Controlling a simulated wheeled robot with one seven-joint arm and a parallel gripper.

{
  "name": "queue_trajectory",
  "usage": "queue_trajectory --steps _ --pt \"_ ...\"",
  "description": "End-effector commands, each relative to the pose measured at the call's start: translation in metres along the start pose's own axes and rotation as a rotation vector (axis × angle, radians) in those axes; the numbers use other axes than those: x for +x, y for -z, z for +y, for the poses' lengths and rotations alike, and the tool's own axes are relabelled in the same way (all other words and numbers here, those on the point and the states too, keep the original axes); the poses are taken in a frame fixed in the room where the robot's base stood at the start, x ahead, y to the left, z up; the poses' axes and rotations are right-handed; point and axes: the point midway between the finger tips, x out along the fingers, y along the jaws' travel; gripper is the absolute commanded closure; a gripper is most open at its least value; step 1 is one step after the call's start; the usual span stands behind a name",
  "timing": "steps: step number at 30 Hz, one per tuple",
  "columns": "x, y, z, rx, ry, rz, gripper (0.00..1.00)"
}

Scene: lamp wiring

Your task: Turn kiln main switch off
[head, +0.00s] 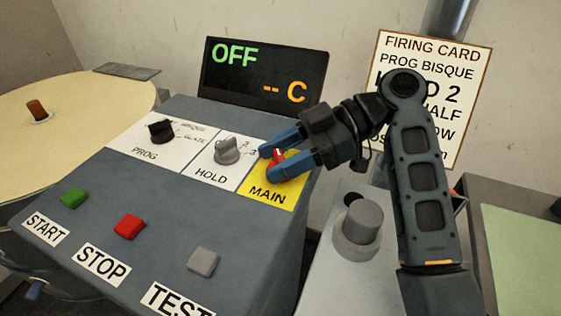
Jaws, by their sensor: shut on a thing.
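The kiln main switch is a red knob (278,157) on a yellow plate (262,197) marked MAIN, at the right of the sloped grey panel. My gripper (268,163) comes in from the right and is shut on the red knob, with a blue finger on either side of it. The fingers hide part of the knob, so its exact angle is hard to tell. The black display (262,75) behind the panel reads OFF in green and "-- C" in orange.
A black PROG knob (161,131) and a grey HOLD knob (227,150) sit left of the main switch. Green START (73,198), red STOP (129,227) and grey TEST (203,262) buttons line the front. A grey cylinder (359,222) stands at right. A firing card (458,70) hangs behind my arm.

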Motion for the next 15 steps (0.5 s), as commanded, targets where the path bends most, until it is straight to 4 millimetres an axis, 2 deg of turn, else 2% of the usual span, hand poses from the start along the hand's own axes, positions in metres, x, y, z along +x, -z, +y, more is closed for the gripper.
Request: queue_trajectory --steps 6,15 --pt "0.0004 -0.0012 0.0003 -0.032 0.087 -0.002 0.82" --pt "0.0013 -0.0005 -0.0001 -0.051 0.130 -0.001 0.82"
